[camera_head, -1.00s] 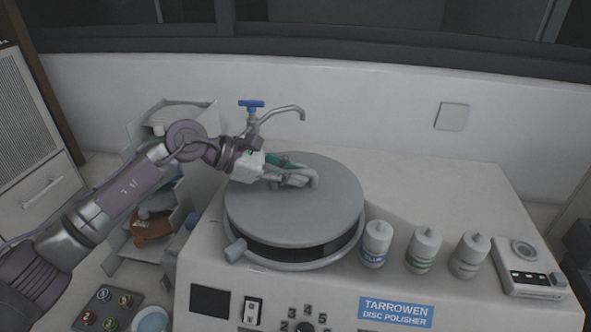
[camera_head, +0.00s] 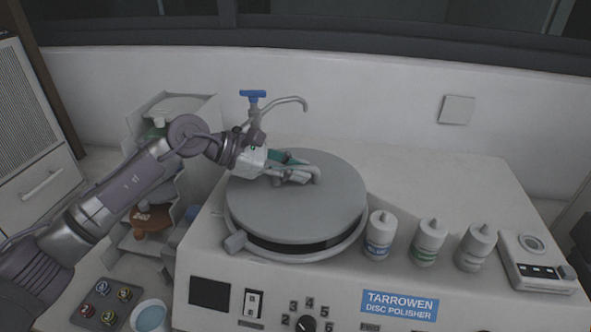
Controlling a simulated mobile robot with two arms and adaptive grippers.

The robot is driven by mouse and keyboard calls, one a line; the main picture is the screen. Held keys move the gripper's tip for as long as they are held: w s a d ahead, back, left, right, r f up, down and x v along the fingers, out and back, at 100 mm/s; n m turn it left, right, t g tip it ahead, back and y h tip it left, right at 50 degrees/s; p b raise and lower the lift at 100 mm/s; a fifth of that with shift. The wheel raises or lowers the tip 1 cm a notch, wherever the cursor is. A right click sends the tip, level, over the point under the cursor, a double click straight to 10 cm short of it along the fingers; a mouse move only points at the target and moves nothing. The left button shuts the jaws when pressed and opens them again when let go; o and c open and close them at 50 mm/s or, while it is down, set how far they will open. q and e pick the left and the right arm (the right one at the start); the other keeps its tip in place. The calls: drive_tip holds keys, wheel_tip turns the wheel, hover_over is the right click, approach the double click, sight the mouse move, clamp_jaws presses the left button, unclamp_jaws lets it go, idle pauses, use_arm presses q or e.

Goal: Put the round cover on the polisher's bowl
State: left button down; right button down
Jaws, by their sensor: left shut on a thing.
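The round grey cover (camera_head: 290,212) is over the polisher's bowl (camera_head: 296,252). A dark gap shows between the cover and the bowl's rim along the front, so the cover looks a little raised or tilted there. The back of the rim is hidden under the cover. My left gripper (camera_head: 306,176) reaches in from the left and is shut on the cover's handle (camera_head: 316,172) on its top. The polisher (camera_head: 460,175) is a white machine with a blue label. My right gripper is not in view.
A tap with a blue handle (camera_head: 252,95) stands just behind the cover. Three white bottles (camera_head: 380,236) stand right of the bowl, with a small device (camera_head: 538,262) at the far right. A shelf rack (camera_head: 150,215) is at the left.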

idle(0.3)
use_arm(q)
drive_tip(key=c, duration=1)
unclamp_jaws()
drive_tip(key=v, duration=1.2)
